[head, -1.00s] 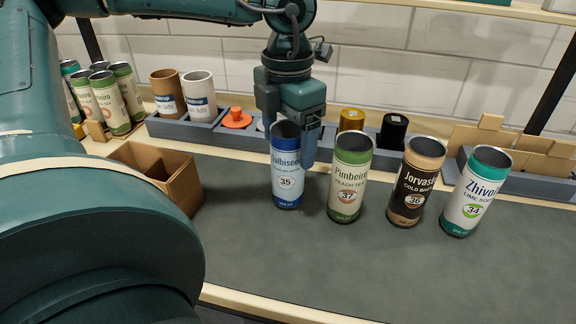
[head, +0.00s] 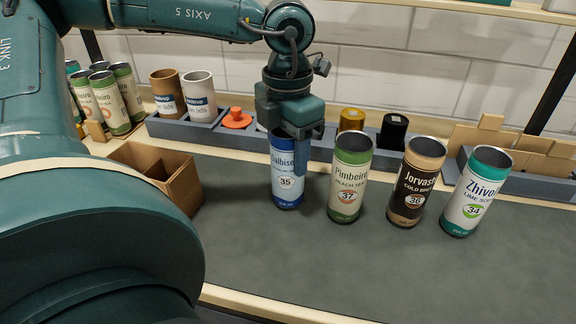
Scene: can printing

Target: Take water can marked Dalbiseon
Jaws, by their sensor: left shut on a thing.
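The can marked Dalbiseon (head: 287,186) is blue and white with the number 35. It stands upright on the grey mat, leftmost in a row of cans. My left gripper (head: 297,152) points down over it and is shut on it near the top; the gripper hides the can's rim and part of its name. My right gripper does not show.
To its right stand a green Pimbeira can (head: 348,180), a brown Jorvas can (head: 415,182) and a teal Zhivo can (head: 475,192). An open cardboard box (head: 187,186) is at the left. A grey tray (head: 205,133) runs behind. The front mat is clear.

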